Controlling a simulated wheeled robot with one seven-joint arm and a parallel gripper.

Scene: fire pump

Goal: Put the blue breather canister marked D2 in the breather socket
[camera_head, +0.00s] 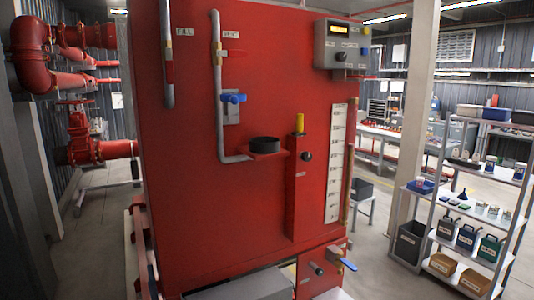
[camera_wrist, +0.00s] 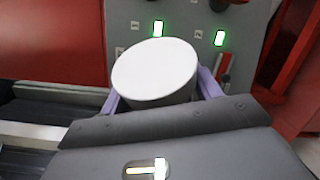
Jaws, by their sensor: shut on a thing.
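My gripper (camera_wrist: 160,90) shows in the wrist view, with a pale purple finger on each side of a white-topped cylinder (camera_wrist: 153,66). It is shut on this cylinder, whose broad flat end faces the camera. I see no blue and no D2 mark on it, so I cannot tell if it is the canister. In the head view, a black round ring (camera_head: 265,144) sits on a red bracket at the foot of the VENT pipe (camera_head: 219,110); it looks like the breather socket. My gripper is not visible in the head view.
The ring is on the front of a large red tank (camera_head: 180,190). A shelf rack (camera_head: 485,170) with jugs and boxes stands at right.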

